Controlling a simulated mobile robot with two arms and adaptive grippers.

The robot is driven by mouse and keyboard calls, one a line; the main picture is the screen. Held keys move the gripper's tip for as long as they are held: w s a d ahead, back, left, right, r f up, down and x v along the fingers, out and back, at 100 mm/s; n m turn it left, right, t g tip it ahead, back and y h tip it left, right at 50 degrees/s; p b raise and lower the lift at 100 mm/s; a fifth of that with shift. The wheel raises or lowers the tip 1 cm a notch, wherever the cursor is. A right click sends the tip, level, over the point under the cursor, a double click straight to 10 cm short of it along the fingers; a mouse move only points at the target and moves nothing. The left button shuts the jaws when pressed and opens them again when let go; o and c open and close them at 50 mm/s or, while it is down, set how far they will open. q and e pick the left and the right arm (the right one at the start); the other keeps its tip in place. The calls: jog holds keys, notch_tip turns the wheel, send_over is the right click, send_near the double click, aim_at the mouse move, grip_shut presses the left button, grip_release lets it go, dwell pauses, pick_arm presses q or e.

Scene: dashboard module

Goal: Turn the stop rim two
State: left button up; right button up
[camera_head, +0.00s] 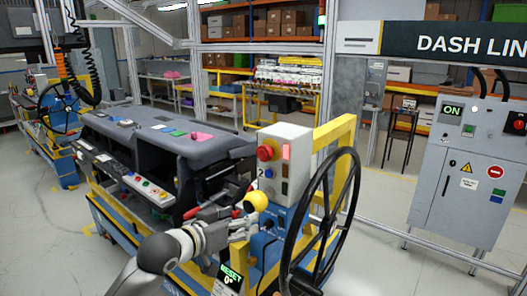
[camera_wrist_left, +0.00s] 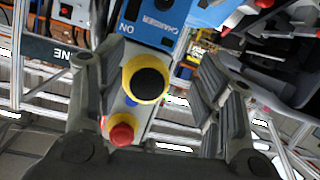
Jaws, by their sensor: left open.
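A large black spoked wheel (camera_head: 320,222) stands upright at the front right of the station marked 2. Beside it, a grey control box (camera_head: 287,150) carries a red button (camera_head: 265,153). My left gripper (camera_head: 240,222) is at the knob, left of the wheel. In the left wrist view, my left gripper (camera_wrist_left: 155,105) is open, with the yellow knob (camera_wrist_left: 133,68) and its black centre showing between the spread fingers. The red button (camera_wrist_left: 121,133) shows below. I cannot tell whether the fingers touch the knob. My right gripper is not in view.
A dark dashboard module (camera_head: 160,130) lies on the station left of the box. A display (camera_head: 231,276) reads RESET and 0°. A grey cabinet (camera_head: 465,180) marked ON stands at the right. Another station with a wheel is at the far left. Floor between is clear.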

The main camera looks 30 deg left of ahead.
aim_at(261, 155)
pick_arm(q)
notch_tip(261, 155, up, 14)
jog(key=r+t+h, duration=0.1)
jog(key=t, duration=0.2)
jog(key=w+p, duration=0.1)
jog(key=w, duration=0.2)
jog(key=w+p, duration=0.2)
jog(key=w, duration=0.1)
jog(key=w+p, duration=0.1)
jog(key=w, duration=0.2)
jog(key=shift+d+f+p, duration=0.2)
jog(key=shift+d+p, duration=0.1)
jog(key=shift+d, duration=0.1)
jog(key=shift+w+f, duration=0.1)
jog(key=shift+w, duration=0.25)
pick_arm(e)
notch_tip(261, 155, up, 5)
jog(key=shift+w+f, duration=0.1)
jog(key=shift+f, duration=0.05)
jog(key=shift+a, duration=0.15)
pick_arm(q)
jog(key=shift+c, duration=1.4)
jog(key=shift+m, duration=0.3)
jog(key=c, duration=0.8)
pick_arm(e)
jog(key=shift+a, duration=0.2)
